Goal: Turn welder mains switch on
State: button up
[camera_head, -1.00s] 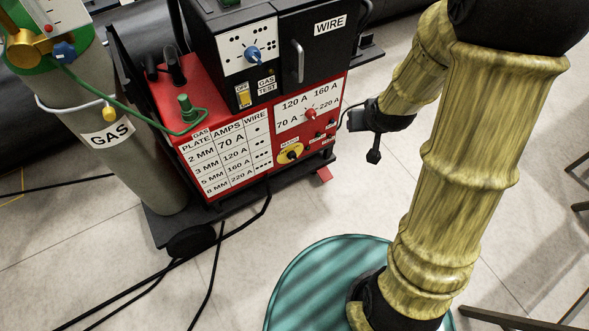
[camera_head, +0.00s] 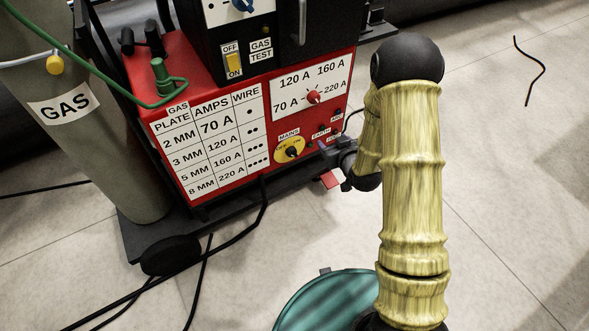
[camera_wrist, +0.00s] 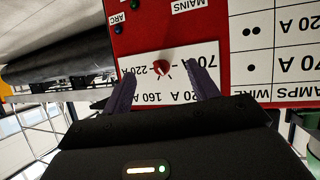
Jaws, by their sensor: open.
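The mains switch (camera_head: 289,150) is a black knob on a yellow disc, low on the red welder front (camera_head: 262,135), under a MAINS label. I cannot read which way its knob points. My gripper (camera_head: 324,150) is open and empty, just right of the switch and close to the panel. In the wrist view, which shows the panel upside down, the fingers of my gripper (camera_wrist: 163,76) stand apart in front of the amps scale, either side of the red amps knob (camera_wrist: 161,67). The MAINS label (camera_wrist: 187,5) shows at the top edge there; the switch is out of that view.
The red amps knob (camera_head: 313,97) sits above the mains switch. A yellow gas test switch (camera_head: 234,64) is higher up. A grey gas cylinder (camera_head: 80,120) stands left. Black cables (camera_head: 235,233) cross the floor in front of the cart. Floor at right is mostly clear.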

aim_at(292, 153)
jog(key=s+a+f+t+y+b, duration=0.1)
jog(key=a+f+y+b, duration=0.1)
jog(key=f+b, duration=0.6)
jog(key=s+a+f+n+t+y+b, duration=0.1)
jog(key=a+f+t+y+b, duration=0.1)
jog(key=f+b, duration=0.7)
notch_tip(292, 153, down, 8)
jog(key=shift+r+t+y, duration=0.2)
jog(key=shift+t+y, duration=0.1)
jog(key=shift+a, duration=0.1)
jog(key=b+x, duration=0.7)
jog(key=x, duration=1)
jog(key=shift+w, duration=0.2)
jog(key=shift+c, duration=0.5)
